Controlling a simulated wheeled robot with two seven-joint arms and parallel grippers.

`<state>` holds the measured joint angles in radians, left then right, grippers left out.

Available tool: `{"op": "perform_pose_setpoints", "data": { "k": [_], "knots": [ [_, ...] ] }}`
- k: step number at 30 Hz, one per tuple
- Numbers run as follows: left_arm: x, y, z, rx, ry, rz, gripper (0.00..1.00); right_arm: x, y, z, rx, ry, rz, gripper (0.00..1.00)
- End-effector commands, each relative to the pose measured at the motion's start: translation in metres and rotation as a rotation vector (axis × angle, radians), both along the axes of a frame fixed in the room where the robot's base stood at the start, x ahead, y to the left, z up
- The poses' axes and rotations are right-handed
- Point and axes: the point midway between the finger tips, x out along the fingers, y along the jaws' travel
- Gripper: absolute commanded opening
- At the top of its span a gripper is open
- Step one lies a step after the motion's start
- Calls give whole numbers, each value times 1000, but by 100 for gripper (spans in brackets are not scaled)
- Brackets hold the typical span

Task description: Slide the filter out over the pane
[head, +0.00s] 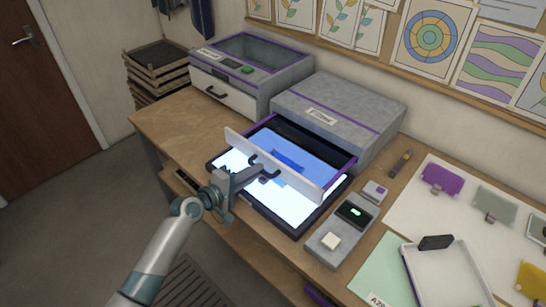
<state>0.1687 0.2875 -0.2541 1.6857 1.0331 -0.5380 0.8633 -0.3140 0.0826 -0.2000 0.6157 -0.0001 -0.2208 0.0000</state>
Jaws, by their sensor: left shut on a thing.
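The filter drawer has a white front panel (300,183) and purple side rails, and it stands partly out of the grey housing (335,101). A blue-tinted area (322,160) with a darker blue shape (287,157) shows behind the panel. I cannot tell which part of this is the pane. The glowing white light surface (287,206) in a dark frame lies below and in front of the panel. My left gripper (265,166) is shut on the dark handle of the front panel, hiding part of it. My right gripper is not in view.
A second grey unit (285,72) with a closed drawer stands to the left. A control box (342,232) with a pale button and small green display is at right. A white tray (450,280) and coloured samples lie farther right. The bench's left end is clear.

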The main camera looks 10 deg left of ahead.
Motion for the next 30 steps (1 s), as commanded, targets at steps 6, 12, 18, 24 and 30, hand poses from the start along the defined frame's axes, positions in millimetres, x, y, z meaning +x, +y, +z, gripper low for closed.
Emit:
{"op": "perform_pose_setpoints", "data": {
  "k": [6, 12, 18, 24, 30],
  "knots": [
    [-44, 31, -1, 1, 3, -2, 0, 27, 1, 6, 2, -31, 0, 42],
    [-62, 44, -1, 0, 2, -1, 0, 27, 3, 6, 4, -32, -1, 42],
    [-64, 47, 0, 0, 0, 1, 0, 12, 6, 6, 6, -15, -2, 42],
    [-64, 47, -1, 0, 0, 1, 0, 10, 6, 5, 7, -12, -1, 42],
    [-63, 47, 0, -1, 0, 1, 31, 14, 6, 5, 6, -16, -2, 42]
  ]
}}
